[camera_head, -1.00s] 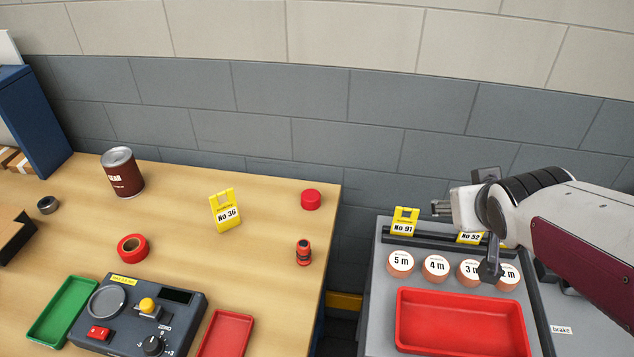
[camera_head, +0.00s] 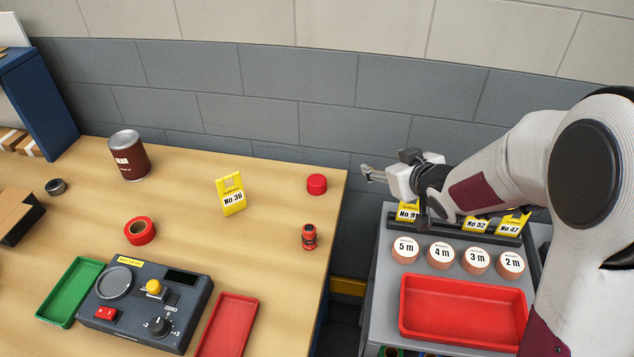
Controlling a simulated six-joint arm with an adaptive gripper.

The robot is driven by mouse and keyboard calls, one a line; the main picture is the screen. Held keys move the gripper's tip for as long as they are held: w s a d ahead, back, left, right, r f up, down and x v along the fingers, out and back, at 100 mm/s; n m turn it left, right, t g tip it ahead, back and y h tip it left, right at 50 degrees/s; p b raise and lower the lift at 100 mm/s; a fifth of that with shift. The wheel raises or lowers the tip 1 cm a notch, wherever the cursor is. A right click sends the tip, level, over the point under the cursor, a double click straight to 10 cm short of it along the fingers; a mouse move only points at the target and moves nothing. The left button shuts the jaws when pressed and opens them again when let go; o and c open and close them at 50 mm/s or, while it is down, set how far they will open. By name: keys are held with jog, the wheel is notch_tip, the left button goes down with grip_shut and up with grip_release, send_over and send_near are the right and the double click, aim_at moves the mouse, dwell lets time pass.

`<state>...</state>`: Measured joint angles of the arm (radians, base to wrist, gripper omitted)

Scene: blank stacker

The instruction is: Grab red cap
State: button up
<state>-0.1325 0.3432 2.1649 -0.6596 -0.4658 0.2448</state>
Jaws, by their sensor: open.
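The red cap (camera_head: 317,184) is a small red cylinder standing near the back right corner of the wooden table (camera_head: 190,240). My gripper (camera_head: 368,174) is to the right of the cap, just past the table's right edge. Its fingers point left toward the cap and are open and empty. A gap shows between the fingertips and the cap. Nothing hides the cap.
A red-and-black small bottle (camera_head: 309,237) stands in front of the cap. A yellow No 36 sign (camera_head: 232,194) is to its left. A red tape roll (camera_head: 140,231) and control box (camera_head: 146,306) lie further left. The grey wall (camera_head: 290,120) is close behind.

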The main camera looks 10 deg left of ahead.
aim_at(322, 184)
jog(key=a+f+n+y, duration=0.1)
jog(key=a+f, duration=0.2)
jog(key=a+f+g+y, duration=0.1)
jog(key=a+f+y, duration=0.1)
jog(key=a+f, duration=0.1)
jog(key=a+f+n+y, duration=0.1)
jog(key=a+f+y, duration=0.1)
jog(key=a+f, duration=0.1)
jog(key=shift+s+a+n+g, duration=0.15)
jog(key=shift+a+n+g, duration=0.2)
jog(key=shift+a, duration=0.45)
jog(key=shift+s+a+f, duration=0.1)
jog(key=shift+a, duration=0.2)
jog(key=shift+x, duration=1.25)
jog(key=shift+a+f, duration=0.1)
jog(key=shift+a, duration=0.05)
jog(key=shift+x, duration=2.5)
jog(key=shift+f, duration=0.15)
jog(key=c, duration=0.9)
